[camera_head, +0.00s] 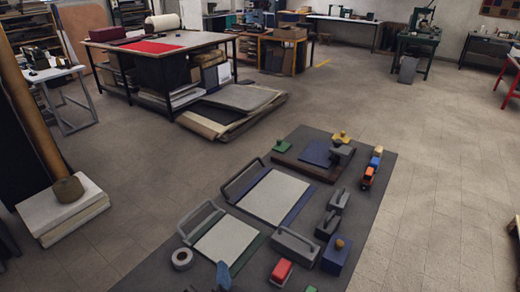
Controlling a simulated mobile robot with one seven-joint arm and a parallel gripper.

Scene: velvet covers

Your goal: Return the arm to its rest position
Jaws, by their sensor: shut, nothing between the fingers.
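My arm and my gripper cannot be made out in the head view. The nearest work surface is a long dark grey table top (367,232) that runs from the bottom edge up to the middle right. On it lie two pale sheets: one on a blue board (272,196) and one on a green board (228,243), each with a raised grey frame at its left side. A dark blue panel (316,152) lies on a brown board at the far end, with a grey object (341,154) at its right.
Grey blocks with handles (296,245), a blue block with a knob (337,256), a red-topped block (281,271) and a tape roll (182,258) stand on the near surface. A workbench (160,45) with red cloth stands behind left. The floor at right (445,170) is clear.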

